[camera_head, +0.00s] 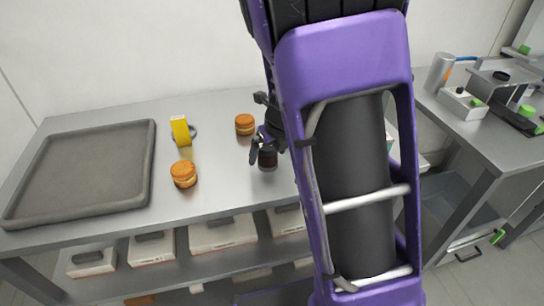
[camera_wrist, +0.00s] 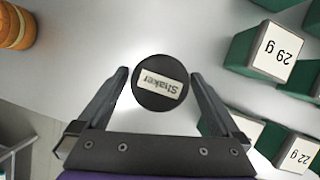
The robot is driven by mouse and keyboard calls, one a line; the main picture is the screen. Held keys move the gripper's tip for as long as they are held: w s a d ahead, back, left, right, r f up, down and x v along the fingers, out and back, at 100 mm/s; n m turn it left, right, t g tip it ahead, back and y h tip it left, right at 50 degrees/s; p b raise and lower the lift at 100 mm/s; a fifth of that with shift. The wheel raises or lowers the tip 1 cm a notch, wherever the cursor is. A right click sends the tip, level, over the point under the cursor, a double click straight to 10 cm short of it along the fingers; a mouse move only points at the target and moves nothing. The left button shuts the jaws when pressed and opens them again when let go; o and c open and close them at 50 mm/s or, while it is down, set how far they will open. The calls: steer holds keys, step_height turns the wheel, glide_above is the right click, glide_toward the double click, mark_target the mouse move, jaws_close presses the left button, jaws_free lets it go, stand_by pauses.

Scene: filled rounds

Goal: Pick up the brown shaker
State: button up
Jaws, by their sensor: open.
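The shaker (camera_head: 267,158) is a small dark brown, nearly black cylinder standing on the metal table, beside my arm in the head view. In the wrist view the shaker (camera_wrist: 160,80) shows from above as a dark round top with a label reading "Shaker". My gripper (camera_wrist: 160,76) is open, with one finger on each side of the shaker and visible gaps between. In the head view my gripper (camera_head: 259,147) is just above and around the shaker, partly covering it. I cannot tell how far the fingertips are above the table.
Green boxes labelled 29 g (camera_wrist: 264,54) and 22 g (camera_wrist: 291,150) stand close to the right finger. My arm hides the table's right part.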

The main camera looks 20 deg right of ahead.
steer(key=shift+w+a+f, duration=0.1)
steer(key=shift+w+f, duration=0.05)
steer(key=shift+f, duration=0.2)
